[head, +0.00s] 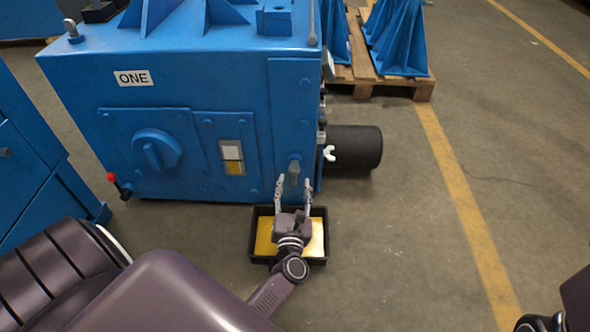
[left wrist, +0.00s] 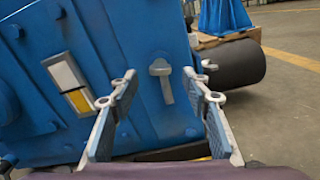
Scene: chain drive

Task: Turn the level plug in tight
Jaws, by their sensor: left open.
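The level plug (head: 294,171) is a small grey plug with a handle, low on the right part of the blue housing's front (head: 215,100). In the left wrist view the plug (left wrist: 161,78) shows a crosswise top and a stem hanging down. My left gripper (head: 293,186) is open and empty, its fingers pointing at the housing. In the left wrist view the plug appears between the open fingers (left wrist: 158,88), beyond the tips; contact is not visible. How far the plug is screwed in cannot be told.
A black tray with yellow liquid (head: 318,238) lies on the floor below the plug, under my left gripper. A dark cylinder (head: 358,148) and a white wing nut (head: 329,153) stick out at the housing's right. A red-knobbed lever (head: 112,178) is at its left. Floor at right is clear.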

